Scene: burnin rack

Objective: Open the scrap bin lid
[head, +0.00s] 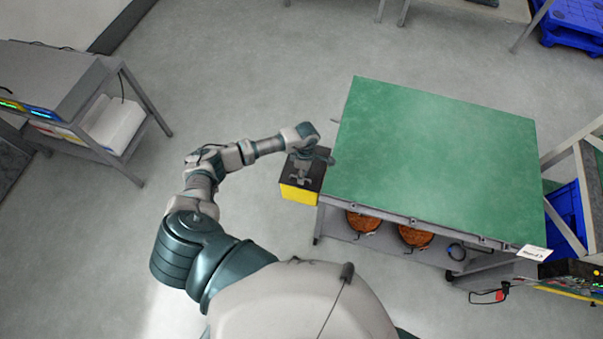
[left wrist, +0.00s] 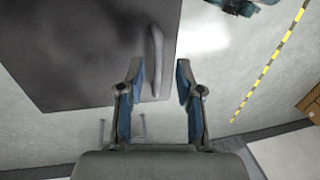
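The scrap bin (head: 298,195) is a yellow box with a dark lid (head: 316,184), standing at the left end of the green-topped table. The lid looks flat and shut. In the left wrist view the dark lid (left wrist: 85,50) fills the upper left, with a grey bar handle (left wrist: 156,45) along its right edge. My left gripper (head: 302,173) is above the lid, and in the left wrist view (left wrist: 160,78) its two fingers are spread with the handle showing between them. I cannot tell whether they touch it. My right gripper is not in view.
The green-topped table (head: 430,150) stands right beside the bin, with orange-brown round items (head: 362,222) on its lower shelf. A grey bench (head: 50,85) is at the far left. Open floor (head: 230,90) lies behind and left of my left arm.

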